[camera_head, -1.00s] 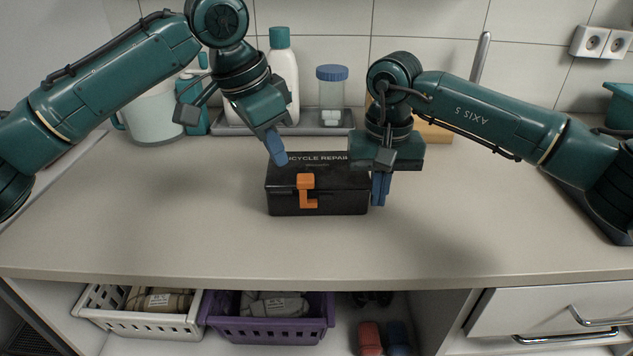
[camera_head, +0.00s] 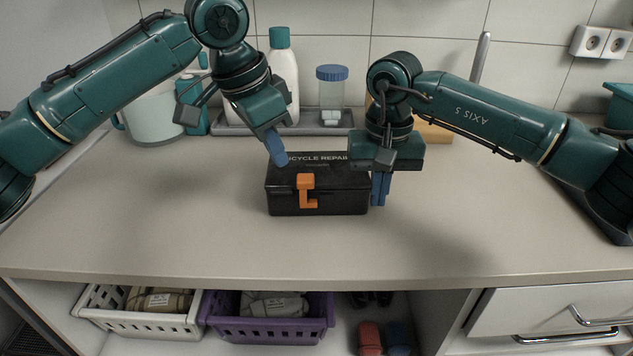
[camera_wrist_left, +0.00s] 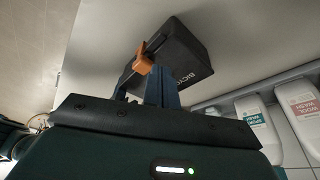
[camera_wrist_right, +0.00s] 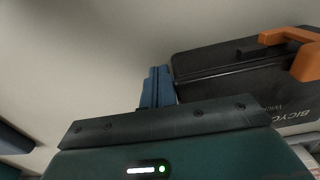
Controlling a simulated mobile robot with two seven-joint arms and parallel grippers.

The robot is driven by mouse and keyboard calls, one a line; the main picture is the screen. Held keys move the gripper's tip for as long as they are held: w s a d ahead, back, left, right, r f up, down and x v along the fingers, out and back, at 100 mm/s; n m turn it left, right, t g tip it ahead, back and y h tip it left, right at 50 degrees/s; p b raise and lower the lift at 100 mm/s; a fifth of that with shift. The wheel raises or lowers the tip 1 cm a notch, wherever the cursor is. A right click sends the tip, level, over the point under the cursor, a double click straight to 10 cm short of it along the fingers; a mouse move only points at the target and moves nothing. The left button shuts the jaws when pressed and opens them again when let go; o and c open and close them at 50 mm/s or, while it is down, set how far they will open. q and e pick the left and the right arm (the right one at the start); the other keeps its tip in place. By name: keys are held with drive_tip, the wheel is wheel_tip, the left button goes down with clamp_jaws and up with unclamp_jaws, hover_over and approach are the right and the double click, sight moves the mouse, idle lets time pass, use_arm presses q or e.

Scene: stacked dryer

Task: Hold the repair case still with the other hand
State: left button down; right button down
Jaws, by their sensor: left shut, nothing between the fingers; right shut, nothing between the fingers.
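The repair case (camera_head: 335,196) is a black box lettered "BICYCLE REPAIR" with an orange latch (camera_head: 306,188) on its front. It stands closed and upright on the counter. It also shows in the left wrist view (camera_wrist_left: 185,62) and the right wrist view (camera_wrist_right: 215,66). My left gripper (camera_head: 279,158) is shut and empty, its blue fingers at the case's upper left, over the lid's edge; I cannot tell whether they touch. My right gripper (camera_head: 380,188) is shut and empty, pointing down beside the case's right end, touching or very close to it.
Behind stand a grey tray (camera_head: 345,130) with a white bottle (camera_head: 280,60) and a blue-lidded jar (camera_head: 331,90), and a pale jug (camera_head: 152,120) at left. The counter in front (camera_head: 200,225) is clear. White and purple baskets (camera_head: 268,328) sit below.

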sight(292, 182)
use_arm(q)
drive_tip(key=shift+f, duration=0.3)
drive_tip(key=shift+f, duration=1.5)
drive_tip(key=shift+r, duration=0.15)
drive_tip(key=shift+d, duration=1.2)
idle(2.1)
drive_tip(key=shift+a, duration=0.15)
idle(0.3)
drive_tip(key=shift+a, duration=0.45)
wheel_tip(292, 182, up, 7)
idle(0.5)
idle(0.4)
